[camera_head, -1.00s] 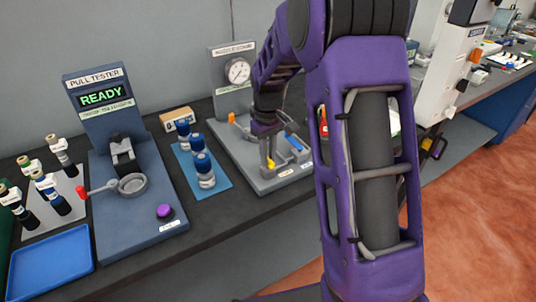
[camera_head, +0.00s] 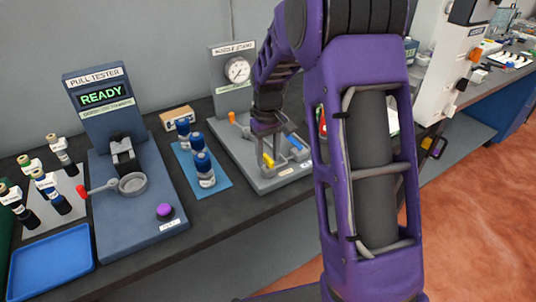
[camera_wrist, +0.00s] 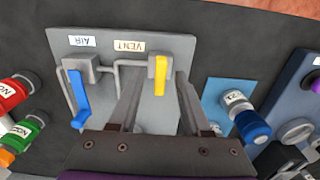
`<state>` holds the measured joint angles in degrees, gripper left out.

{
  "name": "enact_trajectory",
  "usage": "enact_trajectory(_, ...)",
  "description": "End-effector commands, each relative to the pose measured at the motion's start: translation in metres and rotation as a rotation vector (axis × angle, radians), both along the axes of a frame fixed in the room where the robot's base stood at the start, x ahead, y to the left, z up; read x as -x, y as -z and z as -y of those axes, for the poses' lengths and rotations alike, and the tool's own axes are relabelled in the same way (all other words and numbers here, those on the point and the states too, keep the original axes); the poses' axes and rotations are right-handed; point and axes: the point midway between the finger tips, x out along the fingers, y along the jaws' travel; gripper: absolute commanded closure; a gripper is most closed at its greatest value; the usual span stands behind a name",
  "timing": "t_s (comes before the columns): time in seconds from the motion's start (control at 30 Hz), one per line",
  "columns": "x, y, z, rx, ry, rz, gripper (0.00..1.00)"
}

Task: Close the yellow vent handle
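The yellow vent handle (camera_wrist: 160,76) is on a grey valve block beside the VENT label (camera_wrist: 130,46). In the wrist view it points down the picture, crosswise to the short pipe at its left. It also shows in the head view (camera_head: 267,161), low beside my fingers. My gripper (camera_wrist: 158,82) is open, one finger to each side of the yellow handle in the wrist view, with gaps showing. I cannot tell whether the fingertips reach down to its height. In the head view my gripper (camera_head: 281,148) is over the valve stand.
A blue handle (camera_wrist: 79,98) by the AIR label (camera_wrist: 82,41) is left of my gripper in the wrist view. A gauge (camera_head: 238,70) stands behind the stand. Blue-capped bottles (camera_head: 203,168) and the pull tester (camera_head: 134,215) are left of it in the head view.

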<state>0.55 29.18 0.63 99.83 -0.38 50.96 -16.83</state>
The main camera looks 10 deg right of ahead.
Motion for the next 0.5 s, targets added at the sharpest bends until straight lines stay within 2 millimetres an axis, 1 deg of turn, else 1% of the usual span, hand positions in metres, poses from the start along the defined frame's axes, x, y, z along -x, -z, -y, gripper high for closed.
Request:
enact_trajectory(0.17,0.0,0.0,0.0,0.0,-0.001,0.0,0.53)
enact_trajectory(0.27,0.0,-0.003,0.0,0.0,-0.001,0.001,0.53)
enact_trajectory(0.37,-0.001,-0.015,0.0,0.0,-0.001,0.004,0.53)
enact_trajectory(0.47,-0.001,-0.034,0.0,0.0,-0.001,0.004,0.53)
enact_trajectory(0.5,-0.001,-0.043,0.0,0.0,-0.001,0.005,0.53)
